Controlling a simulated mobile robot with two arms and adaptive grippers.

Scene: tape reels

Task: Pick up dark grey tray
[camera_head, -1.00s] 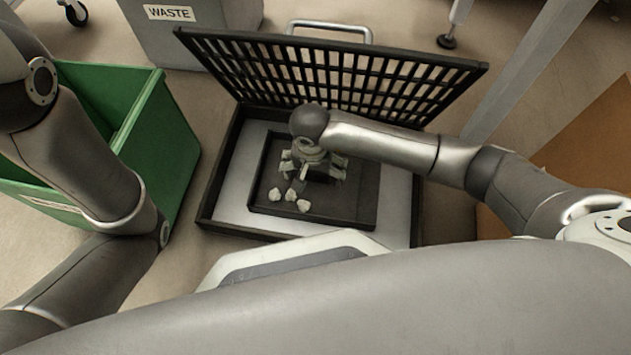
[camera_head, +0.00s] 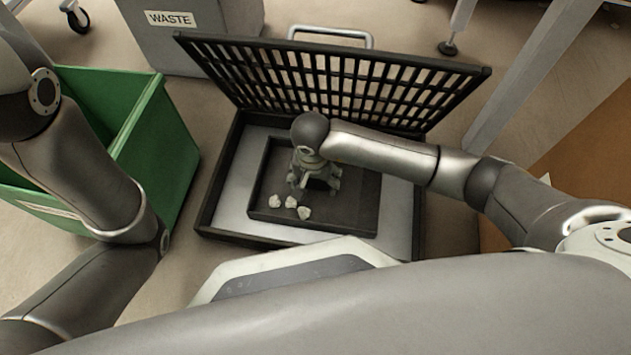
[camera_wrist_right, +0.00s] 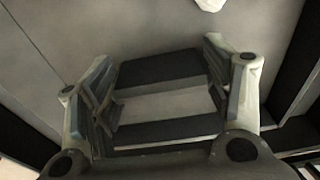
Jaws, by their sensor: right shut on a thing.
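The dark grey tray (camera_head: 345,210) lies flat inside a larger black-rimmed frame with a pale floor. Several small white lumps (camera_head: 290,207) rest in its front left part. My right gripper (camera_head: 315,186) is low over the tray's middle, behind the lumps. In the right wrist view my right gripper (camera_wrist_right: 160,100) has a finger on each side of a dark block with a pale band, and is shut on this part of the tray. The exact contact is partly hidden. My left gripper is out of view; only its arm shows.
A black grid lid (camera_head: 330,80) stands tilted open behind the tray. A green bin (camera_head: 165,150) is at the left. A grey waste bin (camera_head: 200,50) stands at the back. The black frame (camera_head: 235,236) surrounds the tray closely. A metal leg (camera_head: 515,85) rises at the right.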

